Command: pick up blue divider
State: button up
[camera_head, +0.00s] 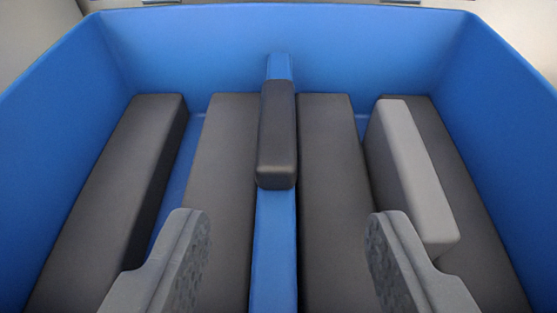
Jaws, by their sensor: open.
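The blue divider (274,245) is a narrow upright strip running front to back through the middle of a blue bin. A dark grey block (277,135) sits on or around its middle and hides that stretch. The divider shows again behind the block, near the back wall. My gripper (288,216) is open and empty. Its two grey fingers are one on each side of the divider, apart from it, with their tips nearer to me than the dark block. I cannot tell how high they are above the divider.
The blue bin (195,45) has high walls at the back and both sides. Long dark grey slabs (228,160) (325,160) lie on both sides of the divider, with another at far left (120,180). A light grey block (410,165) is at right, near the right finger.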

aim_at(276, 132)
jog(key=x, duration=0.4)
jog(key=shift+a+b+x, duration=0.15)
jog(key=shift+b+x, duration=0.1)
jog(key=shift+x, duration=1.1)
jog(key=shift+a+b+x, duration=0.15)
jog(key=shift+b+x, duration=0.05)
jog(key=shift+x, duration=1.1)
grip_shut()
